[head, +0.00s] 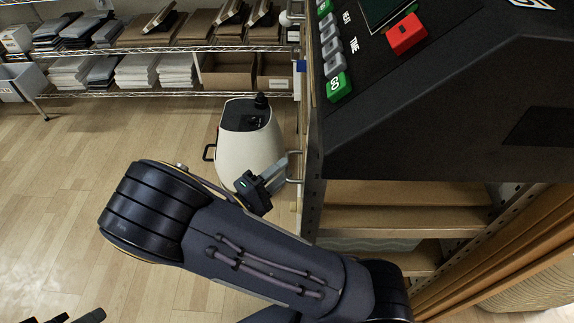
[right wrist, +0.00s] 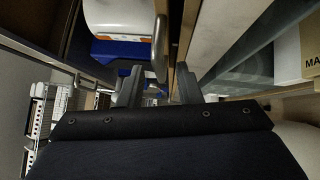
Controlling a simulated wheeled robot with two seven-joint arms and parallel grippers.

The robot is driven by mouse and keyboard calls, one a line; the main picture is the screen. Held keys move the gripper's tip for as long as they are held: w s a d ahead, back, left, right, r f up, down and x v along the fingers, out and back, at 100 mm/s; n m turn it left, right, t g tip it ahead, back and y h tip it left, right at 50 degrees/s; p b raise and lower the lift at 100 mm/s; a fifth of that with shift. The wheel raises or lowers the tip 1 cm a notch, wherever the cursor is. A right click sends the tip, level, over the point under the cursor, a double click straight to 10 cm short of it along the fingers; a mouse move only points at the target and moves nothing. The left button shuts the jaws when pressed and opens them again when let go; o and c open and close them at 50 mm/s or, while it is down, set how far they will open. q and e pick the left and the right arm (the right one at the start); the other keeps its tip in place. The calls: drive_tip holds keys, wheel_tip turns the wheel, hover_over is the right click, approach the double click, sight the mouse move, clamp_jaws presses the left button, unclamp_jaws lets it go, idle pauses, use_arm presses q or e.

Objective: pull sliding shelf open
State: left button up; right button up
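A metal bar handle (head: 294,168) stands out from the front edge (head: 312,165) of the shelf unit beneath the black mug press (head: 440,110). My right gripper (head: 280,174) is at this handle, its fingers reaching toward it from the left. In the right wrist view, the handle (right wrist: 160,48) shows between and just beyond the two spread fingers (right wrist: 158,85), with gaps on both sides. The gripper is open. How far the shelf stands out cannot be told. Dark tips at the bottom left corner look like my left gripper (head: 78,317), mostly cut off.
A cream-coloured machine (head: 248,140) stands on the floor behind my right gripper. Wire racks (head: 170,48) with boxes and stacks line the back. The wooden floor (head: 60,180) at left is clear.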

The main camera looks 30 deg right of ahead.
drive_tip(key=shift+x, duration=1.2)
clamp_jaws()
